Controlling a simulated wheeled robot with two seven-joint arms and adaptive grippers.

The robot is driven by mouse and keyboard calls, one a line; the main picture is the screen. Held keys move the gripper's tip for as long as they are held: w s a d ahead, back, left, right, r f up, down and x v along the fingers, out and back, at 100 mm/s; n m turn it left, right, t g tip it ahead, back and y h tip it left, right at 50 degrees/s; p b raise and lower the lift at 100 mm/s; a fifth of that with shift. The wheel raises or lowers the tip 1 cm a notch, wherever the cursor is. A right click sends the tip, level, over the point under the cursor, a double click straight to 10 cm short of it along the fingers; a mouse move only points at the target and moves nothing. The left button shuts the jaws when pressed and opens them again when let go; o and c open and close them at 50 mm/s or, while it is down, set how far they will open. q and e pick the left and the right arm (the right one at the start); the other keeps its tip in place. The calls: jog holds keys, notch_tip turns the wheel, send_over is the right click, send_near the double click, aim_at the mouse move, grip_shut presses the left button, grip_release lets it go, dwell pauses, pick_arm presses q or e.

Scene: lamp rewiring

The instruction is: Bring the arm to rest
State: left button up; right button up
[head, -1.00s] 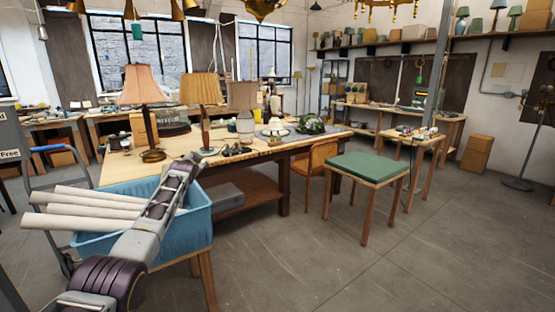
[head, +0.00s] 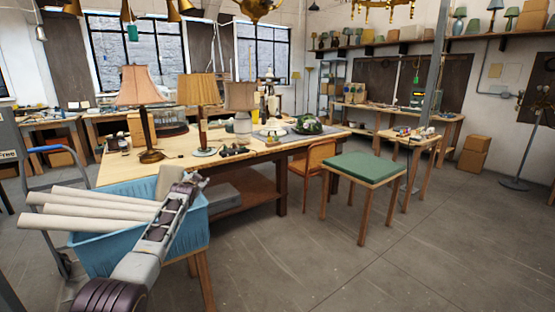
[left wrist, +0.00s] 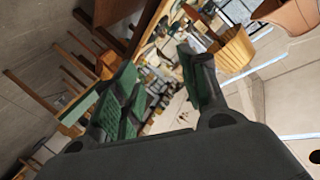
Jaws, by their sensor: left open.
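My left arm comes in from the lower left in the head view. Its left gripper (head: 193,179) is at the far end, in front of the right side of the blue bin and short of the worktable's front edge. It is small and seen from behind there. In the left wrist view the two dark fingers with green pads (left wrist: 157,62) stand apart, with nothing between them. That view is tilted and shows a pleated lamp shade (left wrist: 235,52) beyond the fingers. My right gripper is in neither view.
A blue bin (head: 105,252) with several pale tubes (head: 75,224) stands beside my left arm. The worktable (head: 262,156) behind bears a pink-shaded lamp (head: 138,86), a pleated-shade lamp (head: 199,90) and small items. A green-topped stool (head: 363,168) stands right. The floor at front right is clear.

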pick_arm(q)
jog(key=shift+s+d+f+n, duration=0.2)
jog(key=shift+s+f, duration=0.1)
jog(key=shift+f, duration=0.3)
jog(key=shift+s+d+f+n, duration=0.1)
jog(key=shift+s+f+n, duration=0.15)
jog(key=shift+f, duration=0.35)
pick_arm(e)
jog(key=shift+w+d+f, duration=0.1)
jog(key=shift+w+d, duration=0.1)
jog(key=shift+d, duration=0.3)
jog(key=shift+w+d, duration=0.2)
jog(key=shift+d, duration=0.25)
